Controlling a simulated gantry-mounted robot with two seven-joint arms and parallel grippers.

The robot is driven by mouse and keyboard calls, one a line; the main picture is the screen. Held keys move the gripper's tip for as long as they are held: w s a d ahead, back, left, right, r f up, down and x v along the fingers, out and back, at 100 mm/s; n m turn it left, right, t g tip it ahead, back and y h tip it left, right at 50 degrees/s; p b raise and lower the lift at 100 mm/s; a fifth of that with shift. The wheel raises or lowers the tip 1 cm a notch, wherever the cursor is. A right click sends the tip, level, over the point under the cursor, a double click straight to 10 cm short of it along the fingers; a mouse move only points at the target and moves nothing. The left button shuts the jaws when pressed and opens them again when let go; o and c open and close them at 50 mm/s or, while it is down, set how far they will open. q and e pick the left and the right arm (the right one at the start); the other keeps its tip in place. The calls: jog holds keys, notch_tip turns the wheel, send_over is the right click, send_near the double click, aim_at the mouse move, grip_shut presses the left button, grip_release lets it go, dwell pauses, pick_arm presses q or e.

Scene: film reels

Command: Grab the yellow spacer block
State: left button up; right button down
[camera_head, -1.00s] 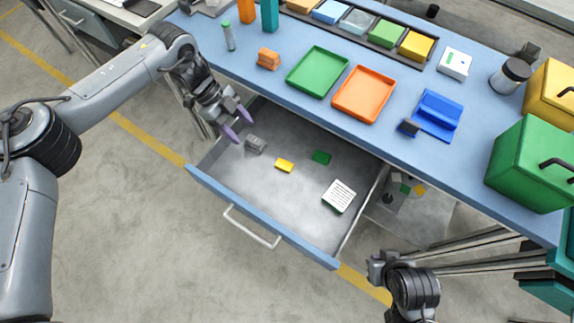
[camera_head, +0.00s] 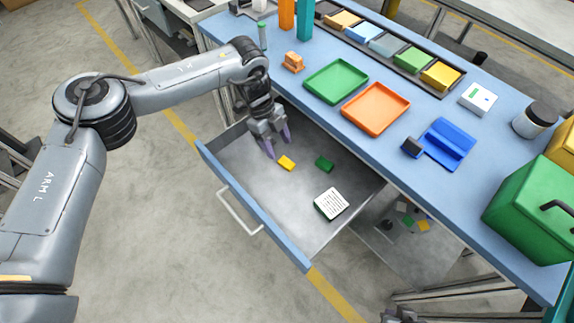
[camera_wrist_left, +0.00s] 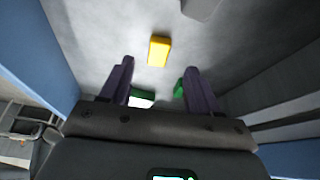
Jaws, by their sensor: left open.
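The yellow spacer block (camera_head: 286,163) lies flat on the floor of the open drawer (camera_head: 257,204). My left gripper (camera_head: 278,147) is open and empty over the drawer, with its purple fingertips close to the block. In the left wrist view the yellow block (camera_wrist_left: 158,51) shows between and just beyond the two open fingertips (camera_wrist_left: 159,66). I cannot tell the exact height of the fingers above it. Only a small dark part of my right gripper (camera_head: 403,314) shows at the bottom edge.
In the drawer, a green block (camera_head: 324,164) lies right of the yellow one, and a white-topped green box (camera_head: 330,204) lies nearer the front right. A grey block (camera_wrist_left: 201,8) shows in the left wrist view. The blue bench (camera_head: 312,98) overhangs the drawer's back.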

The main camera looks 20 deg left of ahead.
aim_at(286, 162)
pick_arm(q)
jog(key=shift+d+f, duration=0.25)
jog(key=shift+f, duration=0.2)
jog(key=b+x, duration=0.1)
jog(key=x, duration=0.1)
jog(key=b+x, duration=0.2)
jog(key=shift+s+d, duration=0.1)
jog(key=shift+s, duration=0.1)
jog(key=shift+s+d+f, duration=0.1)
jog(key=shift+d+f, duration=0.15)
jog(key=shift+a, duration=0.1)
jog(key=shift+c, duration=1)
jog(key=c, duration=0.9)
jog(key=shift+r, duration=0.1)
grip_shut()
